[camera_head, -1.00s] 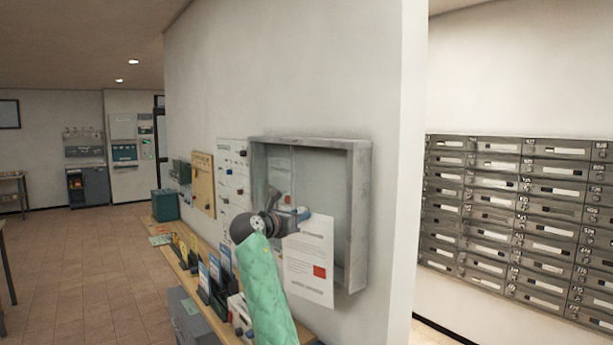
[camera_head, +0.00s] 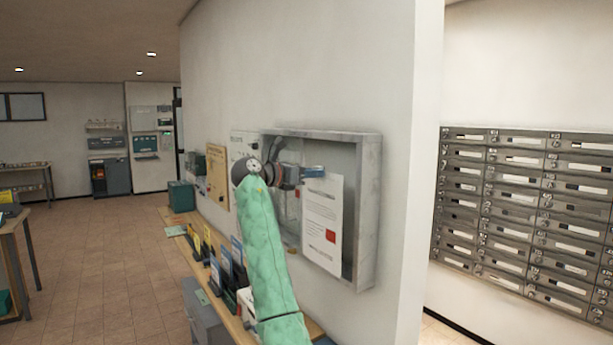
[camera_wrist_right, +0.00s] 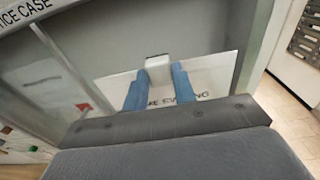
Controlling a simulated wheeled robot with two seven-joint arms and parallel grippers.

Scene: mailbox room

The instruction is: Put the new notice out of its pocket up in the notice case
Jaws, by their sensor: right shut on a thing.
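The notice case (camera_head: 367,215) is a shallow grey metal box on the wall, open at the front in the head view. My right gripper (camera_head: 313,172) is shut on the top edge of a white notice (camera_head: 320,215) with a red square low on it. The notice hangs upright in front of the case's back panel; I cannot tell whether it touches it. In the right wrist view the blue fingertips (camera_wrist_right: 157,82) pinch the white sheet (camera_wrist_right: 208,72), whose lettering shows partly. The notice's pocket cannot be made out. My left gripper is out of view.
A narrow shelf (camera_head: 208,262) with upright leaflet holders (camera_head: 228,270) runs along the wall below. A tan board (camera_head: 217,178) hangs farther left. The wall ends right of the case, with mailboxes (camera_head: 525,205) beyond. Open tiled floor (camera_head: 100,270) lies left.

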